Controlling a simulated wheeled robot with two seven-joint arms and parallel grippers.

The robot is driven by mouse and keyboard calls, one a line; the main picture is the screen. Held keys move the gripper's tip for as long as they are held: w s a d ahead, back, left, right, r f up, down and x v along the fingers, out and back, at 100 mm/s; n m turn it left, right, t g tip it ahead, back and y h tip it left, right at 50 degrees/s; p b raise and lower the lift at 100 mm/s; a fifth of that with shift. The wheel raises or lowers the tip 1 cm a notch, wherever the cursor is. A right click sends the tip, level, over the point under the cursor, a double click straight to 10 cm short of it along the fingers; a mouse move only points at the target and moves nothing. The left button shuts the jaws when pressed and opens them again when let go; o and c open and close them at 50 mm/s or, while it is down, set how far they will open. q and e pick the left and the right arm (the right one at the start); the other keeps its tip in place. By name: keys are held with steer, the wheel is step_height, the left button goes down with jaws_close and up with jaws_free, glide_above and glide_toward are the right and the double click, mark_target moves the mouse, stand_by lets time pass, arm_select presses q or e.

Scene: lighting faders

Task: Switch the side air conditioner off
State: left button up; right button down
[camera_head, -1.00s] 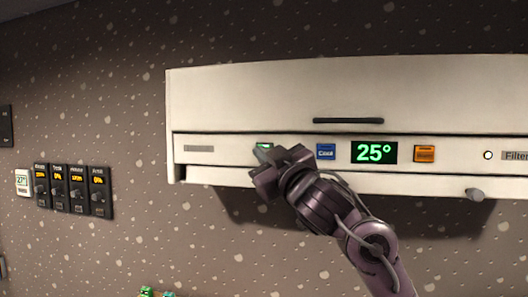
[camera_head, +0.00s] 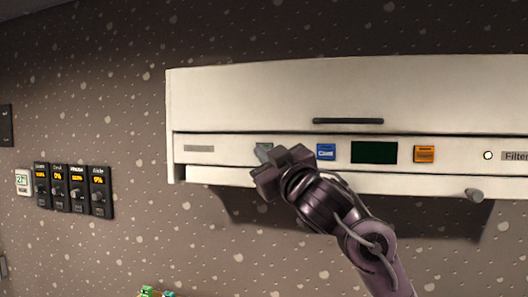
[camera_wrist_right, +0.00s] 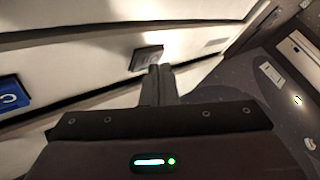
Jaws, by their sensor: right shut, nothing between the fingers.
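The white side air conditioner (camera_head: 270,100) hangs on the wall. Its display (camera_head: 374,152) is dark, with no number on it. A dull grey-green button (camera_head: 264,149) is at the left of its front strip, partly hidden by my right gripper (camera_head: 266,163). In the right wrist view the button (camera_wrist_right: 147,54) is a grey square. My right gripper (camera_wrist_right: 158,72) is shut and empty, its fingertips at the button's lower edge; I cannot tell whether they touch it. My left gripper is not in view.
A blue button (camera_head: 326,152) and an orange button (camera_head: 424,154) flank the display. A small light (camera_head: 487,155) glows beside the filter label. A knob (camera_head: 474,195) sticks out below. Several black faders (camera_head: 76,189) and a white thermostat (camera_head: 23,182) are at left.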

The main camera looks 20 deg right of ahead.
steer(key=shift+s+a, duration=0.2)
steer(key=shift+s, duration=0.05)
steer(key=s+a, duration=0.3)
steer(key=s, duration=0.2)
steer(key=shift+a, duration=0.2)
stand_by(0.3)
